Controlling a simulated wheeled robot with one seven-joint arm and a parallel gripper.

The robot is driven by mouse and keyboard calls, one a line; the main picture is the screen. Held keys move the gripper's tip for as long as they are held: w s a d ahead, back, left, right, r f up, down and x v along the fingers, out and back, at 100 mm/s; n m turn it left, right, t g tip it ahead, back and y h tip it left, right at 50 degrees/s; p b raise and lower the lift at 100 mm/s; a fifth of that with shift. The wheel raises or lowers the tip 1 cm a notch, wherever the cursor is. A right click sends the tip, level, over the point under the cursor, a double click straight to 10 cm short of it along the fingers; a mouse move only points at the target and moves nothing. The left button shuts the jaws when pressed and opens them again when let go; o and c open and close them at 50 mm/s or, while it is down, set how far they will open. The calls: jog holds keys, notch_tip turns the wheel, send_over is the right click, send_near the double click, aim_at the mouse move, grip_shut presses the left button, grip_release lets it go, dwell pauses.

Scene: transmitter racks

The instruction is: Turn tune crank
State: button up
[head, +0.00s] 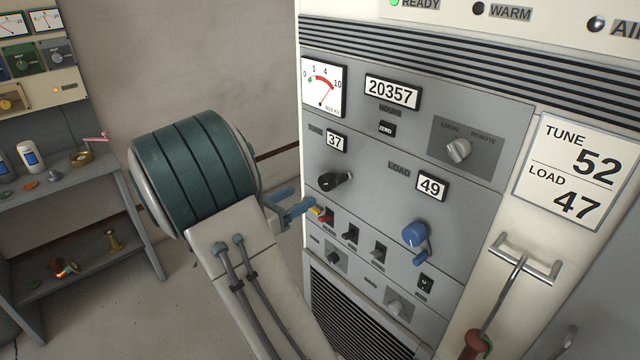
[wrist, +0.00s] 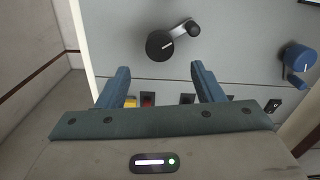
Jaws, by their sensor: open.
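The tune crank is a black knob with a short handle (head: 335,181) on the grey panel, below a counter reading 37 (head: 336,141). In the wrist view the black crank (wrist: 160,45) lies beyond the fingertips, its grey arm and black grip pointing up and right. My gripper (head: 300,203) is to the lower left of the crank in the head view. In the wrist view its two blue fingers (wrist: 160,75) are spread, with nothing between them, and the crank is apart from them. A placard (head: 575,170) reads TUNE 52, LOAD 47.
The blue load crank (head: 415,238) sits to the right under a counter reading 49 (head: 431,187). Several small switches, with yellow and red ones among them, line the panel below the tune crank. A handle bar (head: 524,258) sticks out at the right. A shelf table (head: 70,180) stands left.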

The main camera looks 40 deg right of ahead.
aim_at(323, 185)
jog(key=d, duration=0.2)
jog(key=d+p, duration=0.1)
jog(key=d, duration=0.5)
jog(key=shift+w+d, duration=0.25)
jog(key=shift+w, duration=0.1)
